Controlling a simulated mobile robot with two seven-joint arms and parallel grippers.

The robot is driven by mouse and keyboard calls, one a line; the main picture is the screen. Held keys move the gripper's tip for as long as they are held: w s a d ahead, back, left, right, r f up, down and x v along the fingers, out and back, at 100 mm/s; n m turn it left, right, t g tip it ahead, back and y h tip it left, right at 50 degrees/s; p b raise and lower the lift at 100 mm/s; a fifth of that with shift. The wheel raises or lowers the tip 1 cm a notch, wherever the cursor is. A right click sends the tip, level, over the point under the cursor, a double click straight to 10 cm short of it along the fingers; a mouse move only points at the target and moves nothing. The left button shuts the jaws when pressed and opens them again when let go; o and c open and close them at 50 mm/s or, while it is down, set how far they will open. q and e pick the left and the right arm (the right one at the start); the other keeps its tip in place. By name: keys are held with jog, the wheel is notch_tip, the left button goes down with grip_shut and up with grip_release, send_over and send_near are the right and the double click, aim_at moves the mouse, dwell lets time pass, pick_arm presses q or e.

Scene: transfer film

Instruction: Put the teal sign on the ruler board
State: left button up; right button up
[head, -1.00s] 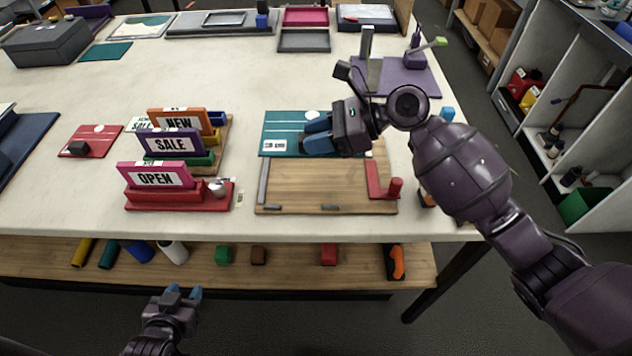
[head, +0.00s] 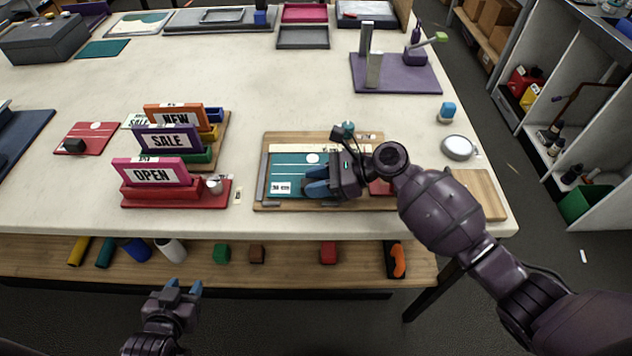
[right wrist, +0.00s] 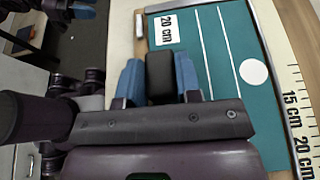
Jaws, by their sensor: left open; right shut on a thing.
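The teal sign (head: 288,173) is a flat teal sheet with white lines, a white dot and a "20 cm" label. It lies over the wooden ruler board (head: 262,205), beside the grey bar at the board's left and below the pale ruler strip (head: 290,148). I cannot tell whether it touches the board. My right gripper (head: 312,187) is shut on the sign's black block (right wrist: 160,78), between its blue fingers in the right wrist view. The sign's right part is hidden behind this gripper in the head view. My left gripper (head: 183,287) is open and empty, low in front of the table.
A red stand with the OPEN sign (head: 152,173), the SALE sign (head: 166,140) and the NEW sign (head: 174,117) stand left of the board. A purple base (head: 420,80) with posts is at the back right.

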jog(key=shift+f, duration=0.25)
jog(key=o, duration=1)
jog(key=shift+c, duration=0.2)
jog(key=v, duration=1.2)
jog(key=shift+r, duration=0.1)
jog(key=shift+s, duration=0.1)
